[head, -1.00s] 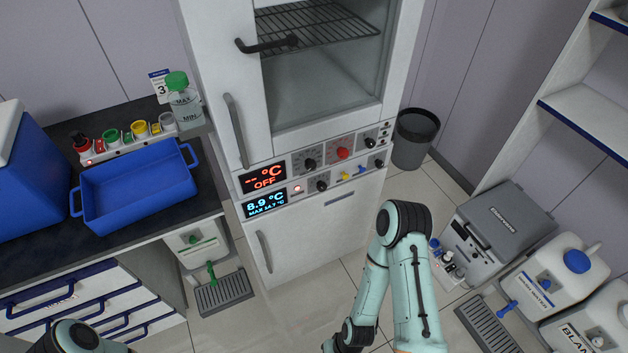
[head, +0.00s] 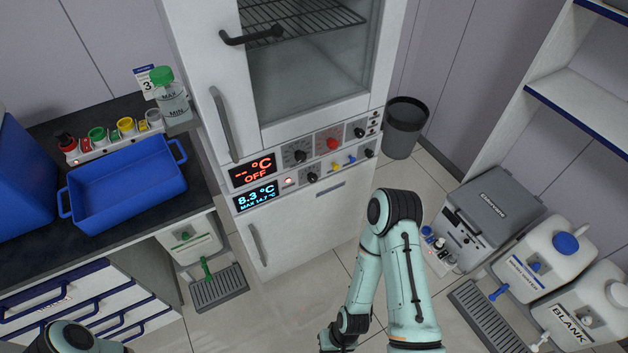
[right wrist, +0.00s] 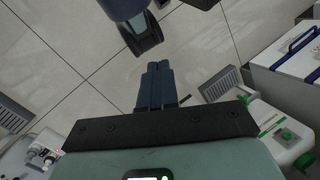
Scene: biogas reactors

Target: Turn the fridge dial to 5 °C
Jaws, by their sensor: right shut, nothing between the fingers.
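The fridge is the lower part of a tall white cabinet in the head view. Its blue display (head: 257,196) reads 8.3 °C, with MAX 14.7 °C below. A small black dial (head: 312,177) sits right of this display in the lower panel row; its pointer setting is too small to read. My right gripper (right wrist: 155,68) shows in the right wrist view, shut and empty above the floor, apart from the panel. In the head view my right arm is in front of the cabinet, with its gripper out of sight. My left gripper is out of view.
An upper display (head: 253,172) reads OFF, beside more black knobs and a red knob (head: 333,143). A door handle (head: 258,244) projects from the lower door. A blue tray (head: 120,188) stands on the left counter. A black bin (head: 405,128) and grey case (head: 494,207) stand right.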

